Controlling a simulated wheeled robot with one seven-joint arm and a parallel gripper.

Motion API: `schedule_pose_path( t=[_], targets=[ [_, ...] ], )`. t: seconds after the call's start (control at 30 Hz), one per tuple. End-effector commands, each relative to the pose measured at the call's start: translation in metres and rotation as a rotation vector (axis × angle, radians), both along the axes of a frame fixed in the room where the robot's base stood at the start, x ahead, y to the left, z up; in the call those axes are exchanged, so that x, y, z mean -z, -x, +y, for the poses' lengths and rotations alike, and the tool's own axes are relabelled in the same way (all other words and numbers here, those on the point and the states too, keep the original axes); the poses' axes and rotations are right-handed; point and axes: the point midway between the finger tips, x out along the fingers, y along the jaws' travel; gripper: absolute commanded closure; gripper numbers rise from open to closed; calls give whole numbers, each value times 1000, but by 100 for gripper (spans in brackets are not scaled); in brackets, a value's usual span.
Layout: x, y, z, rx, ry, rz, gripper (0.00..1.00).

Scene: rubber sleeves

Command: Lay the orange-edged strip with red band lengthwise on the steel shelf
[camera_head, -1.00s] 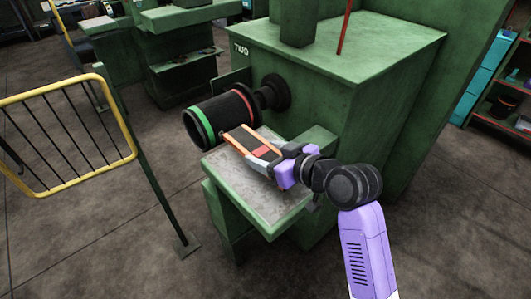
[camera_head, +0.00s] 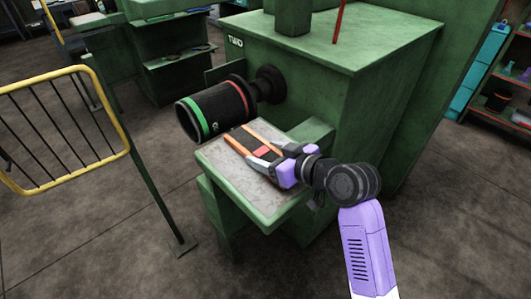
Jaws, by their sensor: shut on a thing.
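The strip (camera_head: 244,142) is dark with orange edges and a red band near my gripper. It is at or just above the steel shelf (camera_head: 234,177), below the black drum; I cannot tell whether it touches the shelf. My gripper (camera_head: 266,159) is shut on the strip's near right end, with a finger on each side of it. The shelf is a grey plate with a green frame on the front of the green machine. Part of the shelf's right side is hidden behind my gripper and wrist.
A black drum (camera_head: 216,108) with a green and a red ring juts from the machine (camera_head: 330,80) above the shelf's back. A yellow rail (camera_head: 62,128) on a green post stands at the left. The shelf's front left part is bare.

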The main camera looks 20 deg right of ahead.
Motion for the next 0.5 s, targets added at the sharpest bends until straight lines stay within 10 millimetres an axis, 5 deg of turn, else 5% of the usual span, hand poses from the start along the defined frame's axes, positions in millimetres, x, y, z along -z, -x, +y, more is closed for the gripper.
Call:
schedule_pose_path(
  t=[0.3,0.33,0.43,0.5],
  targets=[
    [1,0,-1,0,0,-1,78],
    [1,0,-1,0,0,-1,35],
    [1,0,-1,0,0,-1,15],
    [1,0,-1,0,0,0,11]
  ],
)
